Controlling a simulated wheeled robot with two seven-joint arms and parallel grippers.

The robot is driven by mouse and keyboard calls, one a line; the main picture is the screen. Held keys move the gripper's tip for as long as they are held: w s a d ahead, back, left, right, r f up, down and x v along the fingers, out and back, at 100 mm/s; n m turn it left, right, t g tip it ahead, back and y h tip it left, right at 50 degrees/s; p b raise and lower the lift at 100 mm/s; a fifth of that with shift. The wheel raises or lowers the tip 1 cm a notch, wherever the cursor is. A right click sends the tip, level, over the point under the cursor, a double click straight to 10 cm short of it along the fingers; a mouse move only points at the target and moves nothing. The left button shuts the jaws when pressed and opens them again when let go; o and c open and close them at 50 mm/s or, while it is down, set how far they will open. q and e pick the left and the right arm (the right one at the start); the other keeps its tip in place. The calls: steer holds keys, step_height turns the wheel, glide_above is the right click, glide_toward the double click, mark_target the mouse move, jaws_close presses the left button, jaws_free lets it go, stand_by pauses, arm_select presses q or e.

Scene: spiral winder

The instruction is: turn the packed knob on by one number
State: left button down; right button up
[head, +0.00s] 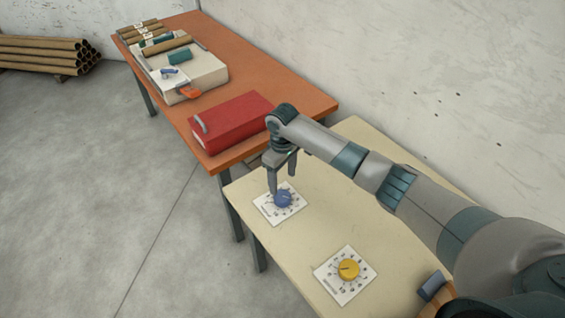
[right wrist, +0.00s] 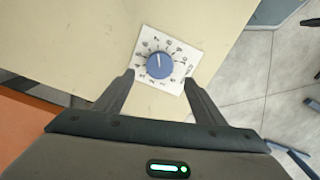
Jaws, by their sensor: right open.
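A blue knob (head: 283,199) with a numbered white dial plate (head: 268,212) is on the cream table. It also shows in the right wrist view (right wrist: 159,64), its pale pointer mark towards the top of that picture. A yellow knob (head: 349,268) on a similar plate (head: 330,284) is nearer, with a dark pointer mark. The plates' lettering is too small for me to tell which is the packed knob. My right gripper (head: 282,187) points down over the blue knob, open and empty; its fingers also show in the right wrist view (right wrist: 158,78), apart from the knob. My left gripper is out of view.
An orange-topped table (head: 290,100) adjoins the cream table (head: 300,240). It holds a red box (head: 232,122), a pale machine (head: 205,72) and several brown tubes. More tubes (head: 45,52) are stacked at the far left. A wall runs along the right.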

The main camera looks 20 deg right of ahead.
step_height(320, 180, up, 8)
steer(key=b, duration=0.1)
steer(key=shift+b, duration=0.4)
stand_by(0.4)
